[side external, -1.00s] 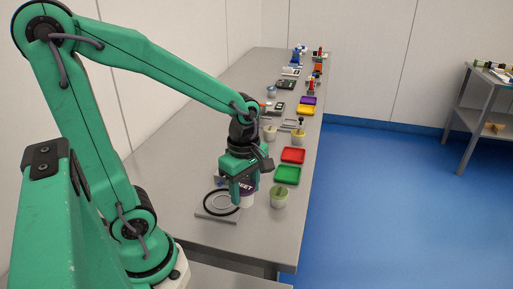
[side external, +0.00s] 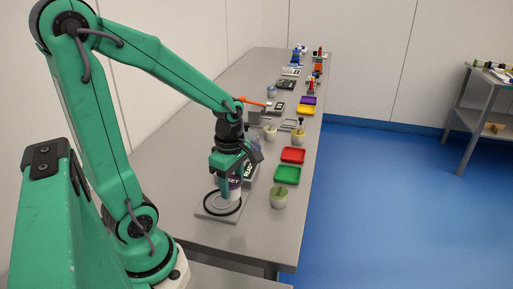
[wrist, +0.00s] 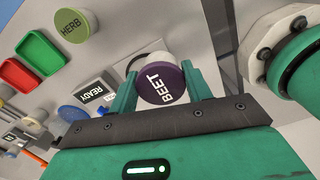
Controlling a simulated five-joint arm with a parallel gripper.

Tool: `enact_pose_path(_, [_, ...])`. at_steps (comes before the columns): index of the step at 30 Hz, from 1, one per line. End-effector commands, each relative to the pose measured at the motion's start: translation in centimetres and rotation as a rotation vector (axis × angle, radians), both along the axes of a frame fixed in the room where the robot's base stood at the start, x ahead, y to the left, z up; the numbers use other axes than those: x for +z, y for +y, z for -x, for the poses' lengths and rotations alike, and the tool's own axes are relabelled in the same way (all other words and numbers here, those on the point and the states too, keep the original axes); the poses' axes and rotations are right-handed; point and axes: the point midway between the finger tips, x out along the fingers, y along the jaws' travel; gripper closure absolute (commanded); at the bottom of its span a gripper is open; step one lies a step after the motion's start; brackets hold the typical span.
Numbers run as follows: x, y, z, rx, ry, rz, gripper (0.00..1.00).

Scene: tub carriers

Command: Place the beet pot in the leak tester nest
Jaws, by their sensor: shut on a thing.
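The beet pot, white with a dark purple lid marked BEET, shows in the wrist view (wrist: 165,84) and in the side view (side external: 234,184). My gripper (side external: 229,172) is shut on it, with one green finger on each side of the lid in the wrist view (wrist: 168,84). The leak tester nest is a grey plate with a black ring (side external: 210,209). The pot is upright over the ring's far part. I cannot tell whether its base touches the plate. In the wrist view, the pot and fingers hide much of the nest.
A small READY display (wrist: 97,94) stands close beside the nest. The herb pot (side external: 278,198) stands to the right, near the table edge. Green (side external: 287,175) and red (side external: 293,155) trays lie behind it. More pots and tools stand farther along the table.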

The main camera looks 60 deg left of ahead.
Motion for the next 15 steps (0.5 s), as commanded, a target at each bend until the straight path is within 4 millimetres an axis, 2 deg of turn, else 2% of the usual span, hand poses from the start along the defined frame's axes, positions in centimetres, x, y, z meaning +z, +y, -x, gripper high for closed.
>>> enact_pose_path(15, [-4.0, 6.7, -0.1, 0.002, 0.001, 0.000, 0.75])
